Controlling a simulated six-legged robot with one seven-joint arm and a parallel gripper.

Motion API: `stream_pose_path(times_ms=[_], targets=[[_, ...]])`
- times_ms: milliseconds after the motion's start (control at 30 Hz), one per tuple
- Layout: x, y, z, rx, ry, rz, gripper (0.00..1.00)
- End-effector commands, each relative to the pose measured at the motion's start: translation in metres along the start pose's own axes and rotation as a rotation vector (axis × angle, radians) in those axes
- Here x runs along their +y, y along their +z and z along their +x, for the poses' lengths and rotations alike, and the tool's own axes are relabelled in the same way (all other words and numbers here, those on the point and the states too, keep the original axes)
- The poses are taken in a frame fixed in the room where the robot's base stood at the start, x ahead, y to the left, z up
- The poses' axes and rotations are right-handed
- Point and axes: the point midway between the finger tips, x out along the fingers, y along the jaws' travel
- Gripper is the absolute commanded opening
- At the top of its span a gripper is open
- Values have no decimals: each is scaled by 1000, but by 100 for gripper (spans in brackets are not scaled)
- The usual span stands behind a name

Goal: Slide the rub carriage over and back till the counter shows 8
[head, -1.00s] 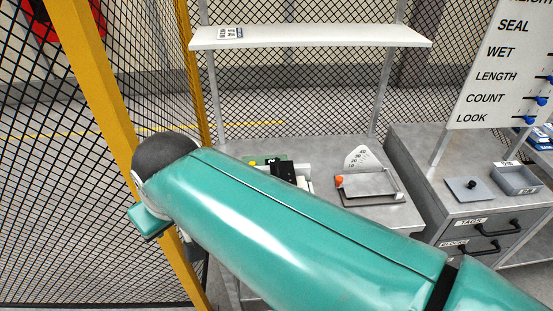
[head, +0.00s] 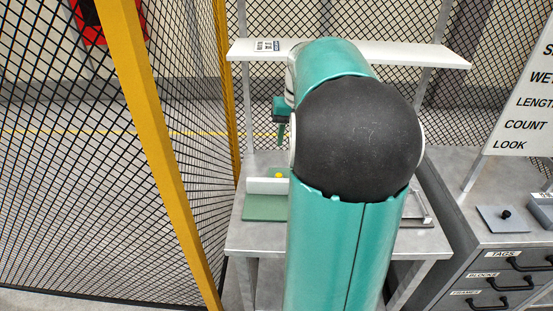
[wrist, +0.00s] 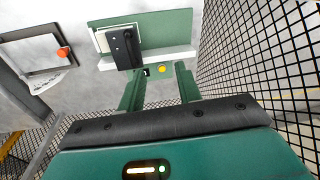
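The rub carriage (wrist: 120,45), a dark block with a knob over a white pad, sits on a green plate (wrist: 168,28) in the wrist view. A white rail (wrist: 178,53) runs along the plate. A yellow button (wrist: 161,69) and a small dark window, probably the counter (wrist: 146,72), show between my fingers; its digit is unreadable. My gripper (wrist: 158,76) is open and empty, its fingers on the near side of the rail, apart from the carriage. In the head view the green plate (head: 265,207) shows left of my arm, which hides the carriage.
A framed tray with an orange knob (wrist: 62,52) lies beside the plate on the grey bench (head: 262,238). A shelf (head: 420,55) spans above the bench. A yellow post (head: 150,110) and mesh fence stand left. A drawer cabinet (head: 490,240) and signboard (head: 528,100) stand right.

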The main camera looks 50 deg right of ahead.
Motion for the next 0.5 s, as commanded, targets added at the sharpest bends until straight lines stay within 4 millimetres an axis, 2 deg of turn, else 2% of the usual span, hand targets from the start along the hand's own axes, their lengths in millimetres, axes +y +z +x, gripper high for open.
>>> stream_pose_path(times_ms=[33, 100, 200, 300, 500], targets=[[27, -10, 5, -15, -16, 45, 34], [53, -19, 9, -28, -34, 86, 34], [79, -26, 13, -39, -55, 123, 34], [89, -28, 15, -43, -64, 138, 34], [89, -27, 32, -46, -64, 140, 34]])
